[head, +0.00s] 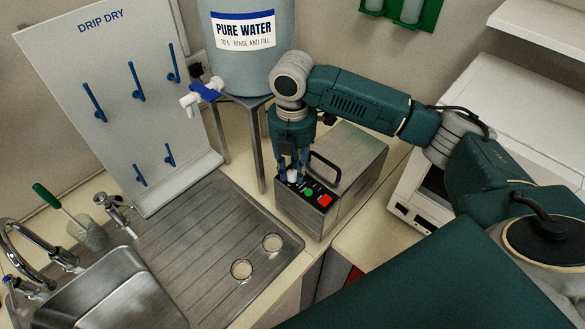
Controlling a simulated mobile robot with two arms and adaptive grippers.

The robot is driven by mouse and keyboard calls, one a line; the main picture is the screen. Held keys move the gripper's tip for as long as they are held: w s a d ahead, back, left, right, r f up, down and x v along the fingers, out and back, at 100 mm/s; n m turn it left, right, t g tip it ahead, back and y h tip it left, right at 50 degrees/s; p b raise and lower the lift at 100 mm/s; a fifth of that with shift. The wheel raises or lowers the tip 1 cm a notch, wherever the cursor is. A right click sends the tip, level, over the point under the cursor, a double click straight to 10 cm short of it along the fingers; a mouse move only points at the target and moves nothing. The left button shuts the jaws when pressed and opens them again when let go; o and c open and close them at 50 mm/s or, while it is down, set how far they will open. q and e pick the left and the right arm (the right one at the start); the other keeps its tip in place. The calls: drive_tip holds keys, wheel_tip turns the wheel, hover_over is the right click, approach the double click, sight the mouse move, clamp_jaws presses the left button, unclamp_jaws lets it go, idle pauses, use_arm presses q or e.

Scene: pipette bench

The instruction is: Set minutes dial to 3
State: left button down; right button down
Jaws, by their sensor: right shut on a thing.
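A metal box-shaped device (350,165) with a black handle stands on the counter right of the sink. Its front panel carries a green button (308,192), a red button (325,201) and a pale dial (293,176) at the left end. My right gripper (292,174) points down over that end of the panel and is shut on the dial. The fingers hide much of the dial, and its marks and setting are too small to read. My left gripper is not in view.
A pure water tank (245,65) with a tap stands on a metal stand behind the device. A drip dry board (105,100) with blue pegs leans at the left. The steel drainboard (195,235) and sink lie in front. A white appliance (470,110) stands at the right.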

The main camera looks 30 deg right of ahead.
drive_tip(key=shift+w+r+m, duration=0.1)
drive_tip(key=shift+w+m, duration=0.05)
drive_tip(key=shift+m, duration=0.15)
drive_tip(key=c, duration=1.8)
unclamp_jaws()
drive_tip(key=shift+o, duration=0.4)
